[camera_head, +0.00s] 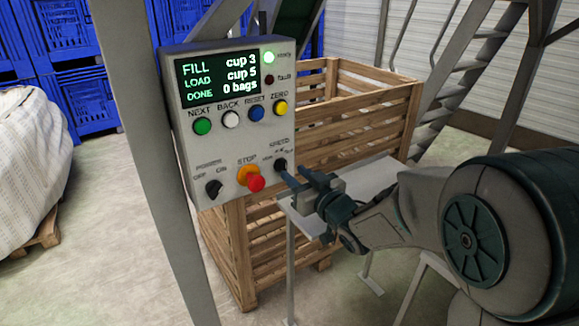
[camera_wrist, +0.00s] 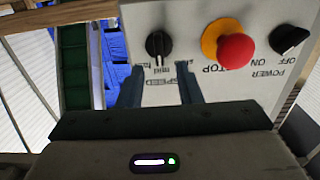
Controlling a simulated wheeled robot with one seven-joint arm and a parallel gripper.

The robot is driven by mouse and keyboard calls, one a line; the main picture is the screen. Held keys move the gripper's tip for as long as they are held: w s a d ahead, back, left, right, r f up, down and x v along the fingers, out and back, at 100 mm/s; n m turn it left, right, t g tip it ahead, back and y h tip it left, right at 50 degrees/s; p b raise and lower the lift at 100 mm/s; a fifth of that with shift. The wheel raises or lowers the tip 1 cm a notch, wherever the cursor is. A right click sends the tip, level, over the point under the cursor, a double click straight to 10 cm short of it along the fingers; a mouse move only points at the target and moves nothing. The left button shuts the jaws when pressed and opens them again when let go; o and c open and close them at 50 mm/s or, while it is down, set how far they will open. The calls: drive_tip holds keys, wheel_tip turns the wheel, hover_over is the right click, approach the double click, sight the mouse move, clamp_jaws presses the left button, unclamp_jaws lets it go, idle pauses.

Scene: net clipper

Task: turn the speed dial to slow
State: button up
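The speed dial (camera_head: 280,164) is a black knob at the lower right of the grey control panel (camera_head: 225,147). In the wrist view, which shows the panel upside down, the dial (camera_wrist: 159,46) appears just beyond my fingertips. Its pale pointer line seems to face the "mid" label; the labels on either side are partly hidden by my fingers. My gripper (camera_head: 291,176) is close to the dial from the right in the head view.
The red stop button (camera_head: 255,183) on its yellow base and the black power knob (camera_head: 213,189) sit left of the dial. Several coloured buttons are above. A wooden crate (camera_head: 365,105) stands behind the panel, and a small grey table (camera_head: 368,180) is beside my arm.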

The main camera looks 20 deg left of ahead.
sight(286, 166)
drive_tip(key=shift+x, duration=1.85)
clamp_jaws()
